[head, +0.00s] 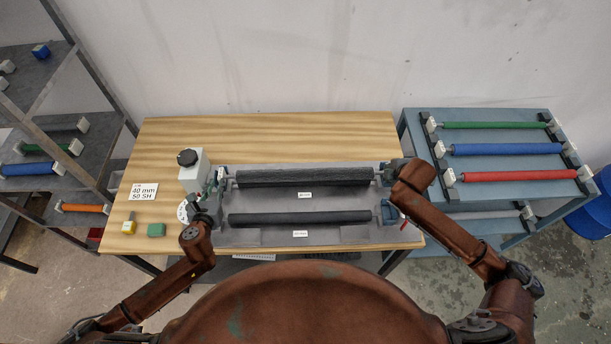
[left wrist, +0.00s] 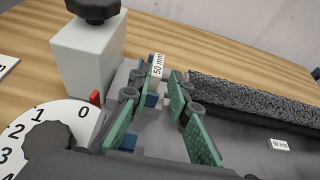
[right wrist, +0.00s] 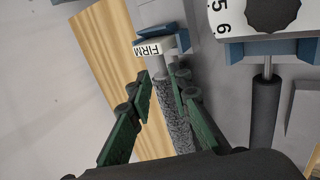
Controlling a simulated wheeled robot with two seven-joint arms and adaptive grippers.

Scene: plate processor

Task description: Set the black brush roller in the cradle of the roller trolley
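The black brush roller (head: 303,177) lies along the rear of the grey processor on the table. Its rough surface shows in the left wrist view (left wrist: 250,98) and, speckled, in the right wrist view (right wrist: 180,125). My left gripper (head: 217,183) is near its left end; its fingers (left wrist: 165,70) stand apart near a white "50 mm" tag. The blue roller trolley (head: 400,118) stands at right, with black cradle supports (head: 428,138).
A second dark roller (head: 300,217) lies at the processor's front. Green, blue and red rollers (head: 518,175) occupy the trolley top. A white box with a black knob (head: 191,172) stands beside the left gripper. A shelf rack (head: 110,130) is at left, a blue drum (head: 595,215) at right.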

